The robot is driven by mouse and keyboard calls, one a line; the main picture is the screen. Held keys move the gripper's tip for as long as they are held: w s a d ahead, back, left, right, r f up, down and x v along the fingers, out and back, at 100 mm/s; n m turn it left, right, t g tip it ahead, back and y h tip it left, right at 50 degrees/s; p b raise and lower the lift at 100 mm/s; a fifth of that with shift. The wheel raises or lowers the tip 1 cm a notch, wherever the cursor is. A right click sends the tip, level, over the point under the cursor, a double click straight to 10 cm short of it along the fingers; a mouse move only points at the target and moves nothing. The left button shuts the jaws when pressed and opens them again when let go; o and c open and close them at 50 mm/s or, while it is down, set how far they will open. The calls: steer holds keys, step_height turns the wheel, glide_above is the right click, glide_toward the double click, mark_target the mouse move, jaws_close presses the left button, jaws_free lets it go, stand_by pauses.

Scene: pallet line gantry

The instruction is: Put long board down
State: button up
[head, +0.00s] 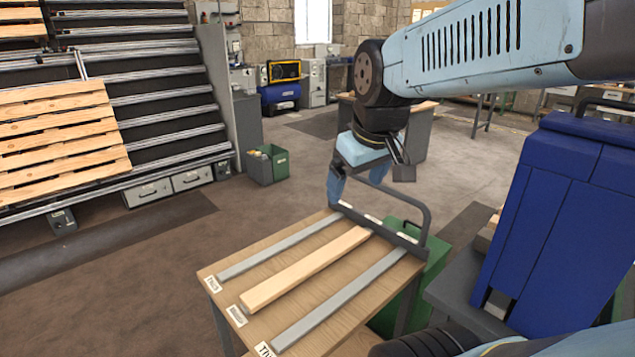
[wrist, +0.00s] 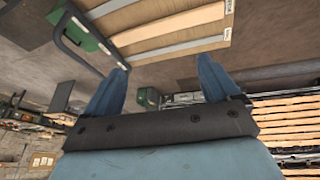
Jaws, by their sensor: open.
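The long board (head: 305,268) is a pale wooden strip. It lies flat on the wooden table (head: 330,306), lengthwise between two grey rails. The left rail (head: 280,245) and the right rail (head: 340,298) run roughly parallel to it, apart from it. My gripper (head: 358,186) is near the table's far edge, with its fingers apart and nothing between them. In the wrist view my gripper (wrist: 163,70) also shows spread and empty, and the board (wrist: 170,27) lies beyond the fingertips on the table top. The board's far end is beside a dark stop bar (head: 385,232).
A grey tubular handle (head: 427,205) rises at the table's far right. A green bin (head: 437,262) and a tall blue cabinet (head: 560,225) stand to the right. A slatted pallet (head: 60,135) leans on a rack at left. The floor left of the table is clear.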

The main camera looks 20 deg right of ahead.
steer(key=s+m, duration=0.1)
steer(key=s, duration=0.1)
steer(key=s+a+m+t, duration=0.1)
steer(key=shift+s+a+r+m, duration=0.1)
steer(key=shift+s+r+m, duration=0.2)
steer(key=shift+s, duration=0.05)
